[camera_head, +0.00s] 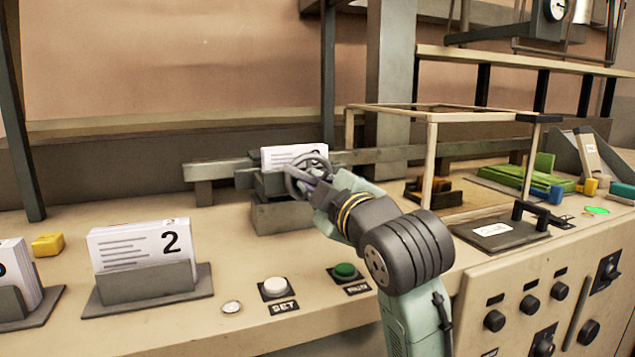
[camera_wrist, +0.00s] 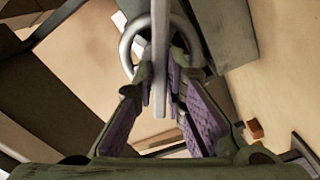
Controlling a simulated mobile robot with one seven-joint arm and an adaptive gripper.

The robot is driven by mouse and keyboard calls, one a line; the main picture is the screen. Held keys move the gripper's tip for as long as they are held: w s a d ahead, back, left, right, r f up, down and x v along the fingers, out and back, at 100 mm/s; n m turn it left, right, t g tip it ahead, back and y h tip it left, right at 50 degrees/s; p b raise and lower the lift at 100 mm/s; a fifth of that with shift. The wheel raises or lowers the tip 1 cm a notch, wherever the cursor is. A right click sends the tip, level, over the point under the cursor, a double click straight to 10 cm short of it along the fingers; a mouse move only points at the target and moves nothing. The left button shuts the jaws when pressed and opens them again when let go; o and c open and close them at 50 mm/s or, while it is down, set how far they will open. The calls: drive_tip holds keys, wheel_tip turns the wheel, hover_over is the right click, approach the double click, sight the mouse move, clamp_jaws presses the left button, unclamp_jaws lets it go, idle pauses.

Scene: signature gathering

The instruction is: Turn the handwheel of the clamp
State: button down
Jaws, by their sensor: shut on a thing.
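The clamp (camera_head: 285,214) is a grey block-like device on the bench top, with a stack of white cards (camera_head: 290,155) in its top. Its handwheel (camera_head: 298,178) is a grey ring facing the front right. In the wrist view the handwheel (camera_wrist: 128,45) is a pale ring with a bar across its middle. My gripper (camera_head: 312,182) is at the handwheel, shut on it. In the wrist view the purple-padded fingers (camera_wrist: 165,85) lie on both sides of the bar. The arm hides part of the clamp's right side.
A card stack marked 2 (camera_head: 145,247) stands in a holder at the left. A white SET button (camera_head: 275,286) and a green RUN button (camera_head: 344,270) lie in front. A rail (camera_head: 215,170) runs behind the clamp.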

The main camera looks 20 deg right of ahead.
drive_tip(key=shift+m, duration=1.1)
drive_tip(key=c, duration=1.6)
unclamp_jaws()
drive_tip(key=shift+c, duration=0.2)
drive_tip(key=s, duration=1.2)
drive_tip(key=shift+d, duration=0.25)
